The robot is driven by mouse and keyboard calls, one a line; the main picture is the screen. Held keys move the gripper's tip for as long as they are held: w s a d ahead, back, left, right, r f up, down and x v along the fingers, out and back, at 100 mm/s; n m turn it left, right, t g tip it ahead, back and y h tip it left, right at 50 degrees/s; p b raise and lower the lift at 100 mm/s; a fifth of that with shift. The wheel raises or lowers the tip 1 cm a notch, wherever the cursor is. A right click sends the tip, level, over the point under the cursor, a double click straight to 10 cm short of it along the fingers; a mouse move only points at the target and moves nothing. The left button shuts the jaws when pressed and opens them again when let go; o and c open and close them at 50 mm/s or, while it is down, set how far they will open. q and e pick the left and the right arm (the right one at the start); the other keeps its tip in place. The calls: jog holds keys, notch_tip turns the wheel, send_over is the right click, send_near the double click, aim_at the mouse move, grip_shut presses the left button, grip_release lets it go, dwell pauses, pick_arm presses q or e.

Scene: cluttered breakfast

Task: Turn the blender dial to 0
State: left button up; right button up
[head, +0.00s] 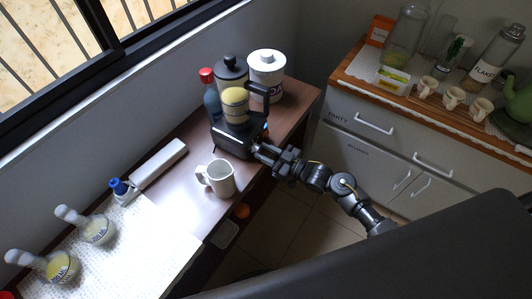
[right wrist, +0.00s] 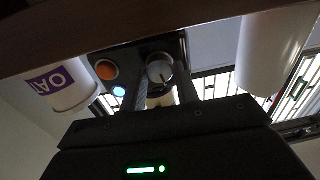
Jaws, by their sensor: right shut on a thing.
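The blender (head: 231,142) has a black base and stands on the brown counter, with a yellowish top part above it. In the right wrist view its dark front panel carries a grey round dial (right wrist: 159,69) with a thin dark mark, an orange button (right wrist: 106,70) and a lit blue light (right wrist: 119,91). My right gripper (head: 262,149) reaches the blender's front from the right. In the right wrist view its two fingers (right wrist: 165,84) stand either side of the dial, shut on it. I cannot read any numbers around the dial. My left gripper is not in view.
A white mug (head: 217,178) stands close in front of the blender. A white box (head: 158,165) and flasks (head: 92,228) are at left. A sideboard (head: 375,110) is right.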

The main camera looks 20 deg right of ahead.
jog(key=n+b, duration=0.2)
jog(key=n, duration=0.3)
jog(key=shift+f, duration=0.15)
jog(key=shift+d+n+b, duration=0.1)
jog(key=shift+n+b, duration=0.4)
jog(key=shift+n, duration=1.2)
jog(key=o, duration=1)
jog(key=shift+c, duration=0.2)
jog(key=shift+s, duration=0.1)
